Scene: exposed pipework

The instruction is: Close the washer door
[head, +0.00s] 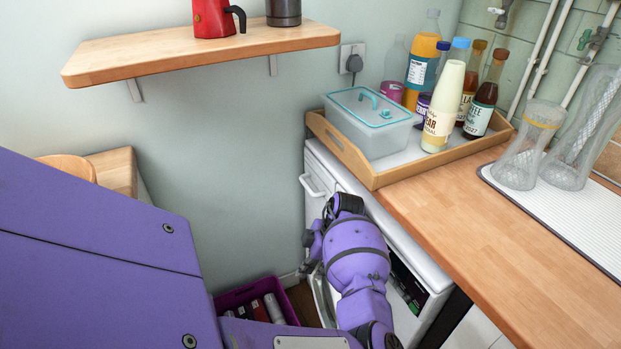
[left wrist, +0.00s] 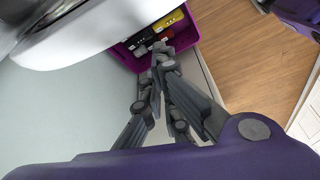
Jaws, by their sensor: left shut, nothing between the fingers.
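The white washer (head: 318,172) stands under the worktop, its front facing left. A pale curved rim of its door (head: 322,298) shows low beside my left forearm. The door stands out from the front, but my arm hides most of it and I cannot tell the angle. In the left wrist view, a large white rounded part with a grey rim, seemingly the door (left wrist: 90,35), fills the upper left. My left gripper (head: 306,262) is shut and empty near the door. Its fingertips (left wrist: 160,52) show beside the white part, with no clear contact. My right gripper is out of view.
A purple crate (head: 232,298) with bottles or cans stands on the floor by the wall; it shows beyond the fingers in the wrist view (left wrist: 125,55). The wooden worktop (head: 480,240) carries a tray (head: 372,178) with a box and bottles. A shelf (head: 190,52) hangs above.

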